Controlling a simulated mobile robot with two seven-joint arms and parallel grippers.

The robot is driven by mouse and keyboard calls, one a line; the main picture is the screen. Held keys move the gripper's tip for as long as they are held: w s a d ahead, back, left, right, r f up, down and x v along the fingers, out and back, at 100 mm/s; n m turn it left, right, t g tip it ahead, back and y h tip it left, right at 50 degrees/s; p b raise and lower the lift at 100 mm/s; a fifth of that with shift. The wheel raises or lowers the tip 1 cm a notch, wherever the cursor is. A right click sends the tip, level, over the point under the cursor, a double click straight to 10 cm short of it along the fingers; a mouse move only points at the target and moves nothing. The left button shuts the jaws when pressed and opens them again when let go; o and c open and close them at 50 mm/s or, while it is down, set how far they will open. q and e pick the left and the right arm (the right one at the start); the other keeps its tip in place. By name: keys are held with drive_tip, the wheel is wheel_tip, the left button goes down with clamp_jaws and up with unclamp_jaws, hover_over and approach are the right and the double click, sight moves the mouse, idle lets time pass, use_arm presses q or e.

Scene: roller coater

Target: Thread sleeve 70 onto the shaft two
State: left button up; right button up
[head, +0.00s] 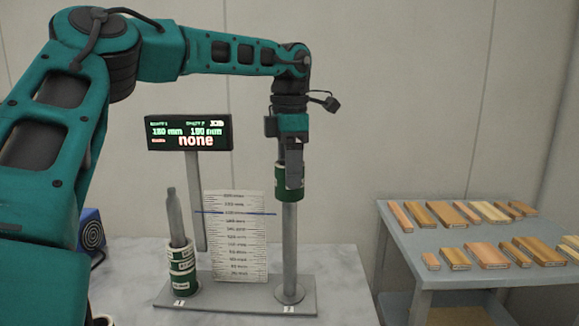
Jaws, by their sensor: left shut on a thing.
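My left gripper (292,176) is shut on a green sleeve with a white band (289,194), held upright at the top of shaft two (289,245). The grey shaft comes out directly below the sleeve's lower rim. The shaft's tip is hidden, so I cannot tell how far the sleeve is around it. The sleeve's number is not readable. Shaft two stands on the right end of the grey base plate (235,297), at the label 2. Shaft one (175,215) stands at the left end with several green and white sleeves (182,268) stacked around it. My right gripper is out of view.
A white scale board (235,240) with a blue line stands between the shafts. A display (189,133) on a post behind reads 180 mm twice and "none". A side table (420,240) with several wooden blocks is at the right. A blue box (91,230) stands at the left.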

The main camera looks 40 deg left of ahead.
use_arm(q)
drive_tip(key=shift+f, duration=0.15)
drive_tip(key=shift+f+b, duration=0.5)
drive_tip(key=shift+f, duration=0.4)
drive_tip(key=o, duration=1.2)
drive_tip(key=shift+o, duration=0.4)
wheel_tip(320, 180, up, 3)
drive_tip(key=p, duration=0.2)
drive_tip(key=shift+f+p, duration=0.15)
drive_tip(key=shift+p, duration=0.25)
drive_tip(key=shift+r, duration=2.15)
